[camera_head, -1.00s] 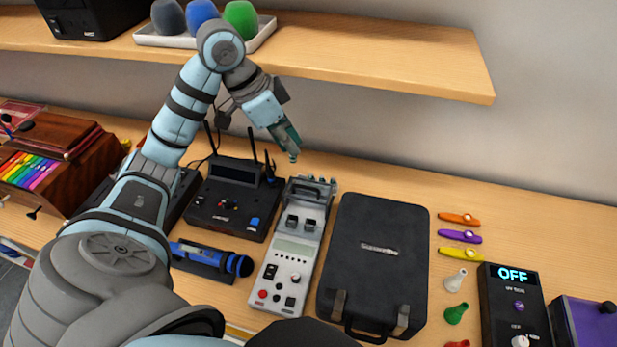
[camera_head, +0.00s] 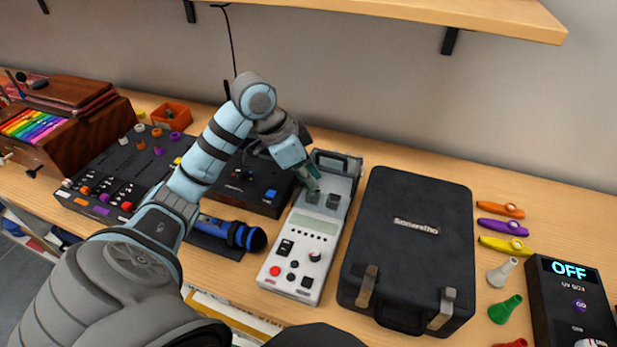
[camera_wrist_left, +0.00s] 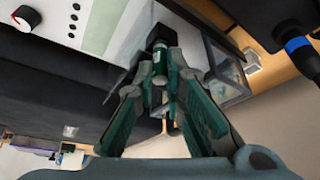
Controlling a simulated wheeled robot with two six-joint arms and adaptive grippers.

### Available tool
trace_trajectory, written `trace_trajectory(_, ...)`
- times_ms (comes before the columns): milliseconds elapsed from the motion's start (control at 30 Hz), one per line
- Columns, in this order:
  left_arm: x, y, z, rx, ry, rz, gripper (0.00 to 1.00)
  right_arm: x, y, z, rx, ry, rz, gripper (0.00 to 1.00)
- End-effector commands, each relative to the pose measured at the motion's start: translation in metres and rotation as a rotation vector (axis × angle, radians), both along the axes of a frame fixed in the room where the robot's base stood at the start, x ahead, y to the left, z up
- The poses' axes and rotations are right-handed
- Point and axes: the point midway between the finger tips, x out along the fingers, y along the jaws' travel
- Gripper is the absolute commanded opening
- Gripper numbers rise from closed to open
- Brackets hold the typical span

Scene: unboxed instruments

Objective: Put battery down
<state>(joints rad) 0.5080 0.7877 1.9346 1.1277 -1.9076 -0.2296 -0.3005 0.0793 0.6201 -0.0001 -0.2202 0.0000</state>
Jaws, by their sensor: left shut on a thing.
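My left gripper (camera_head: 315,180) is low over the rear part of the white and grey tester (camera_head: 300,252), beside its dark square blocks. In the left wrist view the teal fingers (camera_wrist_left: 163,88) are shut on a small dark piece, the battery (camera_wrist_left: 159,48). The battery is mostly hidden by the fingers, and I cannot tell whether it touches the tester. In the head view the battery cannot be made out. My right gripper is not in view.
A black case (camera_head: 415,240) stands close to the right of the tester. A blue microphone (camera_head: 230,232) lies to its left, with a black device (camera_head: 258,195) behind. Colourful kazoos (camera_head: 503,226) and a UV box (camera_head: 570,300) are farther right. A shelf (camera_head: 480,15) hangs above.

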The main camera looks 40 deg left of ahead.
Motion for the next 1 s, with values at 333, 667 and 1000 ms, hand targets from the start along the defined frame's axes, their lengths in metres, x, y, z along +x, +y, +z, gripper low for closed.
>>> trace_trajectory(333,0.0,0.0,-0.001,-0.001,0.001,0.001,0.0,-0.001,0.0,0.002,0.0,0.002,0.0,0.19)
trace_trajectory(667,0.0,0.0,-0.01,0.0,0.0,0.001,0.0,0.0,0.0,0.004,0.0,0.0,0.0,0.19)
trace_trajectory(1000,0.0,0.0,-0.01,0.0,0.0,0.0,0.19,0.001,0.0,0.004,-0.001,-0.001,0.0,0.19)
